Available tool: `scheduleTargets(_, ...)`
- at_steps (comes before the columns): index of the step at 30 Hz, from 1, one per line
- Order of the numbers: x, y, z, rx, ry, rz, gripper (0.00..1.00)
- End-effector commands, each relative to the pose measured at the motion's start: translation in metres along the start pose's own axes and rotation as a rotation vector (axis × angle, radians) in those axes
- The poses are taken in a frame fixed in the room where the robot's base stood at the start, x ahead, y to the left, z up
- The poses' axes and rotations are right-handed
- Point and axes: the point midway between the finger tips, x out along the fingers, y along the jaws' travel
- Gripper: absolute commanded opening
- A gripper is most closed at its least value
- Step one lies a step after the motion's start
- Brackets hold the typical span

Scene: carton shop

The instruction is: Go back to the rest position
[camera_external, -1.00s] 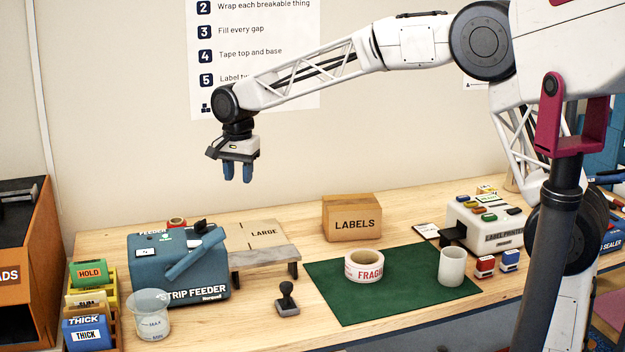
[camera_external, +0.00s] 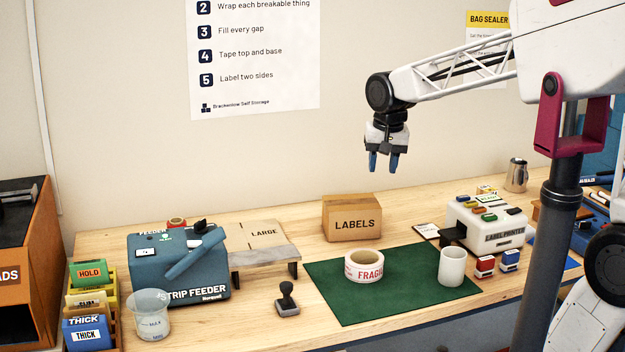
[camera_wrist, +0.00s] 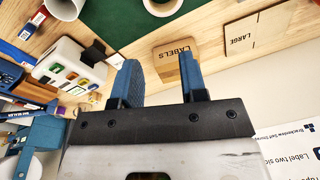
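On the bench (camera_external: 240,320) stand a strip feeder (camera_external: 180,265), a clear beaker (camera_external: 150,315), a stamp (camera_external: 287,300), a green mat (camera_external: 400,300) with a FRAGILE tape roll (camera_external: 364,266) and white cup (camera_external: 452,267), and a label printer (camera_external: 490,230). The air around my gripper is clear.

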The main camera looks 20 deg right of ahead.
Motion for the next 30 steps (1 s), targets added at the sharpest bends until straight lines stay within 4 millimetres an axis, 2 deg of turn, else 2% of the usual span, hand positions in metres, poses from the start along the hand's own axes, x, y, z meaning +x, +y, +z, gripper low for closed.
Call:
scheduleTargets(1,-0.001,0.017,0.007,-0.009,0.006,-0.001,0.39)
scheduleTargets(6,-0.001,0.065,0.033,-0.062,0.026,-0.002,0.39)
scheduleTargets(18,0.016,0.162,0.106,-0.188,0.073,0.007,0.39)
scheduleTargets(24,0.03,0.199,0.143,-0.247,0.094,0.017,0.39)
scheduleTargets(30,0.04,0.218,0.165,-0.283,0.106,0.025,0.39)
